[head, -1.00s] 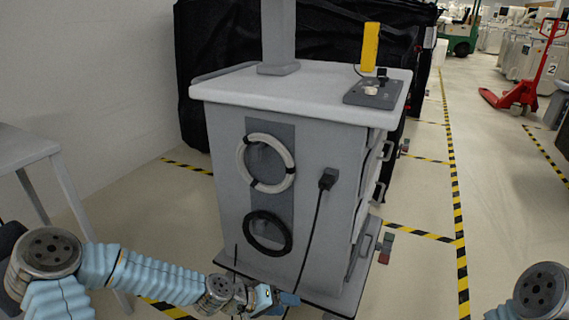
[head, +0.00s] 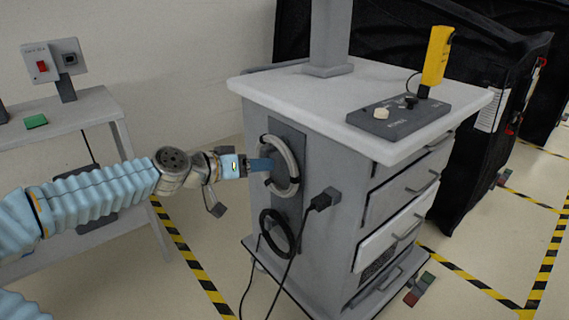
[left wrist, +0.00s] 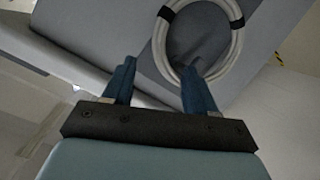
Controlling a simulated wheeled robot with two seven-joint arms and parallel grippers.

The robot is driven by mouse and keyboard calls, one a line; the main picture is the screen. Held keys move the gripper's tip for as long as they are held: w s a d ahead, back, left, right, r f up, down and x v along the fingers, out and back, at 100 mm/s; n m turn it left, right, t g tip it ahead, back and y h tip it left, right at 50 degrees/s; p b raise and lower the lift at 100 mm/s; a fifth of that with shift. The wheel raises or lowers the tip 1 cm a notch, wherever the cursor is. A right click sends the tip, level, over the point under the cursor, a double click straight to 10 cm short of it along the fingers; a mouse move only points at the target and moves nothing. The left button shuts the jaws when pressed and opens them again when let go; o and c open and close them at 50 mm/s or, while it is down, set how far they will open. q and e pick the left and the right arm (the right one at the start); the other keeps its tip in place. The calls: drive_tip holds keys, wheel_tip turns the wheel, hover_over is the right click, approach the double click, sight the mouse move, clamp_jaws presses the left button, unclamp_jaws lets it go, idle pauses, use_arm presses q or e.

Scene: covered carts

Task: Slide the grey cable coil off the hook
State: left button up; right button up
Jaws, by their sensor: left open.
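The grey cable coil (head: 294,168), a pale ring with black bands, hangs against a dark grey panel on the cart's side. It also shows at the top of the left wrist view (left wrist: 239,45). My left gripper (head: 262,164) is open at the coil's left side. In the left wrist view its blue fingers (left wrist: 160,68) stand apart, with the coil's left strand between their tips and one tip over the ring's inside. I cannot tell whether they touch it. The hook itself cannot be made out. My right gripper is out of view.
A black coil (head: 264,233) hangs below. A plug with a black cable (head: 323,200) is to the right. The cart top (head: 290,85) carries a post and a control box (head: 398,118). A side table (head: 62,120) stands at left.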

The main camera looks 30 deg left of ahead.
sight(287, 163)
use_arm(q)
drive_tip(key=b+x, duration=0.2)
drive_tip(key=x, duration=0.8)
drive_tip(key=shift+w, duration=0.3)
drive_tip(key=shift+x, duration=0.95)
drive_tip(key=shift+f, duration=0.1)
